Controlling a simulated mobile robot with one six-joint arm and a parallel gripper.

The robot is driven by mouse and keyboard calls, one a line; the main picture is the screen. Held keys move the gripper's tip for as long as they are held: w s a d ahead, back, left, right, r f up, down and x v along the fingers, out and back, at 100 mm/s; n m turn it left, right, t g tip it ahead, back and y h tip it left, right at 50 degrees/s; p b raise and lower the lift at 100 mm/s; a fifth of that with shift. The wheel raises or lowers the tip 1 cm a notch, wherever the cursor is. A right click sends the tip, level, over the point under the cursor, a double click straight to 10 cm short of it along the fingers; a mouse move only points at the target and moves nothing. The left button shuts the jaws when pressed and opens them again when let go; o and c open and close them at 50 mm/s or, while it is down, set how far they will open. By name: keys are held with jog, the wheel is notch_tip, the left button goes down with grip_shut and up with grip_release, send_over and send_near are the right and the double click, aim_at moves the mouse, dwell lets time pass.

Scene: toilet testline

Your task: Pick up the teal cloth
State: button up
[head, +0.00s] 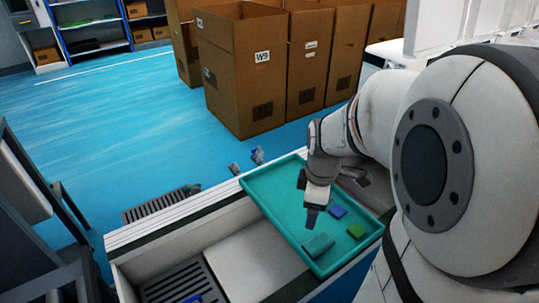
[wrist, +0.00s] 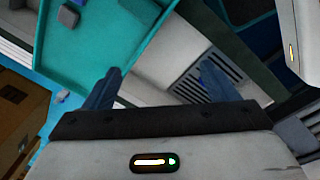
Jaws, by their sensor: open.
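The teal cloth (head: 317,245) is a small folded-looking piece lying near the front end of the teal tray (head: 270,205). My gripper (head: 311,214) points down above the tray, a little behind the cloth in the head view and apart from it. In the wrist view my gripper (wrist: 158,78) shows two dark blue fingers spread wide with nothing between them. The tray (wrist: 110,75) also shows at the upper left of the wrist view. I cannot make out the cloth there.
A blue block (head: 337,211) and a green block (head: 356,230) lie in the tray to the right of the cloth. A white bench with a slotted grate (head: 185,285) runs along the left. Large cardboard boxes (head: 245,75) stand behind on the blue floor.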

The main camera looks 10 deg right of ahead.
aim_at(317, 244)
jog(key=w+d+f+n+b, duration=0.1)
jog(key=f+n+b, duration=0.1)
jog(key=f, duration=0.4)
jog(key=w+d+f+n+b, duration=0.1)
jog(key=d+f+n+b, duration=0.1)
jog(key=f, duration=0.4)
jog(key=w+d+f+n+g+b, duration=0.1)
jog(key=w+d+f+n+b, duration=0.1)
jog(key=f+n+b, duration=0.2)
jog(key=shift+d+f+n, duration=0.2)
jog(key=shift+f+n, duration=0.6)
jog(key=shift+f, duration=0.25)
jog(key=f+b, duration=0.1)
jog(key=f, duration=0.1)
jog(key=f+b, duration=0.1)
jog(key=f, duration=0.2)
jog(key=f+b, duration=0.1)
jog(key=f, duration=0.2)
jog(key=shift+w+d+b, duration=0.15)
jog(key=shift+d+b, duration=0.15)
jog(key=shift+r, duration=0.1)
jog(key=c, duration=1.1)
